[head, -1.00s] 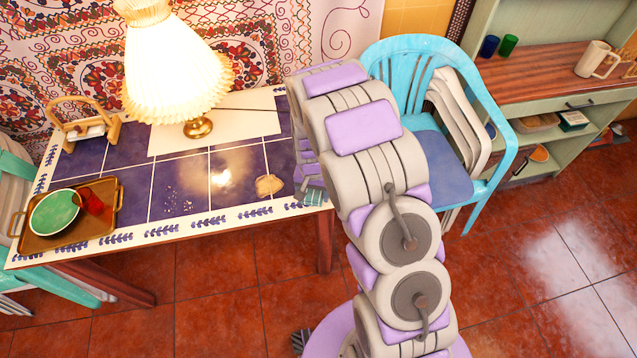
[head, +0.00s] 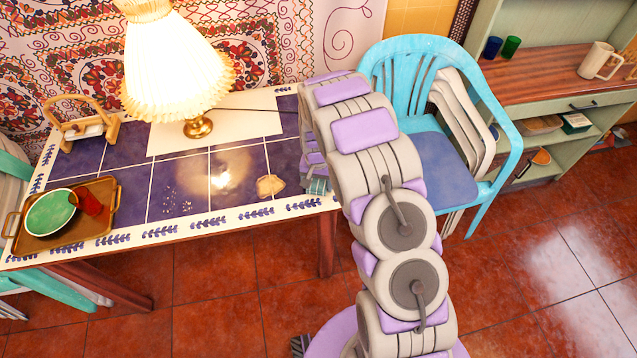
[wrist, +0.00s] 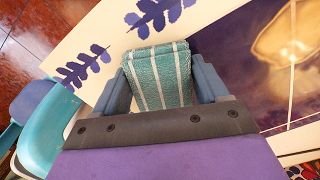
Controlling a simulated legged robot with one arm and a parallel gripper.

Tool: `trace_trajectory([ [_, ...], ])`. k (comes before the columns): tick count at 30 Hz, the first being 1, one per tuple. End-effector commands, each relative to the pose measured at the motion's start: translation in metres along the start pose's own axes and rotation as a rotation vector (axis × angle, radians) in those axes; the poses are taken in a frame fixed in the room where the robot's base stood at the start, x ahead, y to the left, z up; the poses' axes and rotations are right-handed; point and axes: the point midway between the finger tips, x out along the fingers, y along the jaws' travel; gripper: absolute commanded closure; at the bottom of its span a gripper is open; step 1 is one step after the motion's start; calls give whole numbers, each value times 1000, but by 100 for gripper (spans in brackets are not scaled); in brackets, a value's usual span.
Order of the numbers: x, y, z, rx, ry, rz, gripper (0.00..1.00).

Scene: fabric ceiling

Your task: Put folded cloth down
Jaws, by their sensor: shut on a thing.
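The folded cloth (wrist: 158,75) is teal with white stripes and sits between the two fingers of my gripper (wrist: 160,82) in the wrist view. My gripper is shut on it. In the head view a small part of the cloth (head: 318,186) shows below my gripper (head: 314,172), at the right end of the tiled table (head: 180,237). In the wrist view the cloth is over the table's white border with blue leaf patterns. I cannot tell whether the cloth touches the table top. My arm hides part of that end of the table.
A lit lamp (head: 178,70) stands at the back of the table. A tan item (head: 270,186) lies left of the cloth. A tray (head: 103,232) with a green bowl (head: 51,213) and a red cup (head: 88,202) is at the left. A blue chair (head: 500,165) stands right of the table.

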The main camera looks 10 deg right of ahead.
Motion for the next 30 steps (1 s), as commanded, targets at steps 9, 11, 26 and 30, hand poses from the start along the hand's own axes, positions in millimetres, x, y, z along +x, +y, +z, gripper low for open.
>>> trace_trajectory([
  [9, 0, 4, -2, 0, -2, -5, 13],
  [11, 0, 5, -2, 0, -3, -6, 7],
  [26, -6, 2, -1, -1, -1, -2, 1],
  [30, -21, 3, -1, -1, -1, -3, 1],
])
